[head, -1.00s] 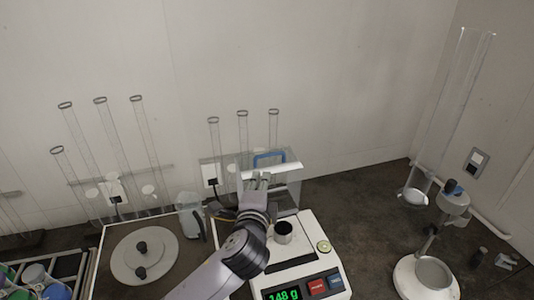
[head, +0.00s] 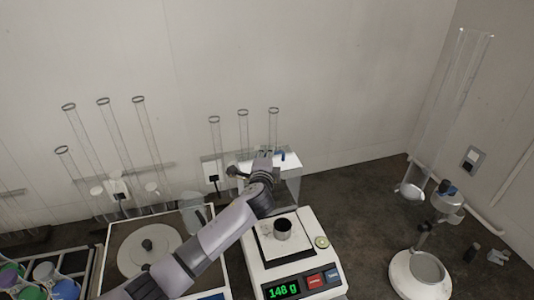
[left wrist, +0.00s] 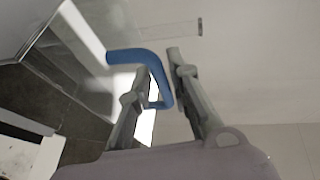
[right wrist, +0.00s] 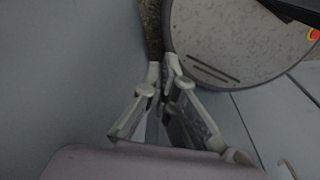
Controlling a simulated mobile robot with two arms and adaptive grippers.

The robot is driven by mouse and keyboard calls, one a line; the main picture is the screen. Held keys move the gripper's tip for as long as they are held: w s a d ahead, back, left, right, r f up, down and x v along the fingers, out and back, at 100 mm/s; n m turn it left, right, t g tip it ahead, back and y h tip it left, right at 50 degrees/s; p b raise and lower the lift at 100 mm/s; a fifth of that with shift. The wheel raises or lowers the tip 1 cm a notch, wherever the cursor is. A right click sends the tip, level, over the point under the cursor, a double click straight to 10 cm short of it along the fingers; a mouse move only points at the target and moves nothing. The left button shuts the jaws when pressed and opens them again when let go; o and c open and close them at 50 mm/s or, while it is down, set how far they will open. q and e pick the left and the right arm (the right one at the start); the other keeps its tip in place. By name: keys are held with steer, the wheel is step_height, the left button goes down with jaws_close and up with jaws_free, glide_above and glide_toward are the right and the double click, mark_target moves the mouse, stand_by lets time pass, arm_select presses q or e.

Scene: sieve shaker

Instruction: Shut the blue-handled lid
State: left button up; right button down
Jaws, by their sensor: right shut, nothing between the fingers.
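The lid (head: 289,161) is a pale panel at the top of a clear box behind the balance in the head view. Its blue handle (head: 281,155) is mostly hidden by my left gripper (head: 263,154). In the left wrist view, the blue handle (left wrist: 139,57) reaches between the two fingers of my left gripper (left wrist: 158,63). The fingers stand apart with the handle between them, and I cannot tell whether they clamp it. The lid's exact tilt is unclear. My right gripper (right wrist: 162,68) is shut and empty in the right wrist view, away from the lid.
The balance (head: 296,262) reads 148 g and carries a dark cup (head: 283,229). A clear jug (head: 193,212) and a tray with a round disc (head: 130,262) stand left. Clear tubes stand along the wall. A white-based stand (head: 402,275) is at right, with free bench between.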

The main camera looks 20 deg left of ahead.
arm_select(q)
steer(key=shift+w, duration=0.25)
steer(key=shift+c, duration=0.2)
jaws_close()
steer(key=shift+f, duration=0.1)
stand_by(0.4)
